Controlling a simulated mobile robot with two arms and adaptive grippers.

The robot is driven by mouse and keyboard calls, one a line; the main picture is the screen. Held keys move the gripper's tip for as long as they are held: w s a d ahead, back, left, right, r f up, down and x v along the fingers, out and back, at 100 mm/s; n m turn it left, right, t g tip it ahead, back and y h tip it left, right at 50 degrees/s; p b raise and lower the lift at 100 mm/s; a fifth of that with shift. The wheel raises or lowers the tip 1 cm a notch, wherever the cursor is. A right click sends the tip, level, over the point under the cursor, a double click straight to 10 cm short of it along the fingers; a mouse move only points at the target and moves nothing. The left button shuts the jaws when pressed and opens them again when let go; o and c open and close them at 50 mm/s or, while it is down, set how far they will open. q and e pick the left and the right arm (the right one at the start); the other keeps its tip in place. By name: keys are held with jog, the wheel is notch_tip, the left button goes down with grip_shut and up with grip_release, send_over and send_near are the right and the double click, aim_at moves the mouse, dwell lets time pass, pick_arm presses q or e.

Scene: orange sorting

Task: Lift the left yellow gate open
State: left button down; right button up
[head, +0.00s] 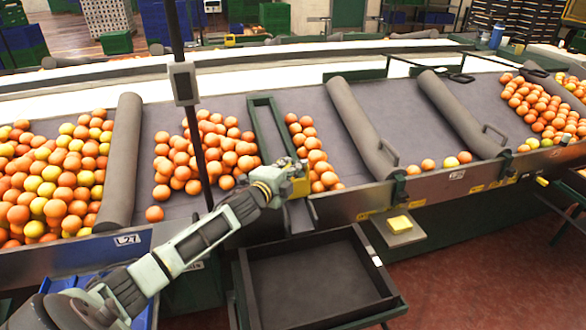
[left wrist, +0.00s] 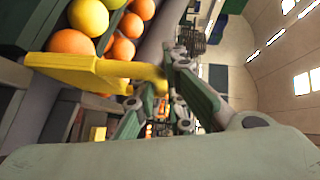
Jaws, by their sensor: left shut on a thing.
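The left yellow gate (head: 301,186) is at the front end of the narrow green-framed channel, at the edge of the sorting table. My left gripper (head: 288,176) reaches it from the left and covers part of it. In the left wrist view the yellow gate (left wrist: 92,72) is a flat yellow piece with oranges behind it. Its right end sits between the fingers of my left gripper (left wrist: 160,88), which is shut on it. My right gripper is not in view.
Oranges (head: 215,148) lie on the grey sloped table on both sides of the channel (head: 268,130). An empty dark tray (head: 310,275) stands below the gate. Another yellow piece (head: 399,224) sits to the right. Padded grey dividers (head: 122,160) split the table.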

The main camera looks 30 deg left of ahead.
pick_arm(q)
notch_tip(320, 180, up, 6)
jog(key=p, duration=0.2)
jog(key=shift+f+p, duration=0.25)
jog(key=shift+p, duration=0.15)
jog(key=shift+w+a, duration=0.1)
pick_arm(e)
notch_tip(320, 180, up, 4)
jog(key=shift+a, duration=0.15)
pick_arm(q)
jog(key=c, duration=1.8)
grip_release()
jog(key=shift+f, duration=0.2)
jog(key=s, duration=0.4)
jog(key=s+r, duration=0.1)
jog(key=s, duration=0.3)
jog(key=s+d, duration=0.1)
jog(key=s, duration=0.3)
jog(key=shift+r, duration=0.35)
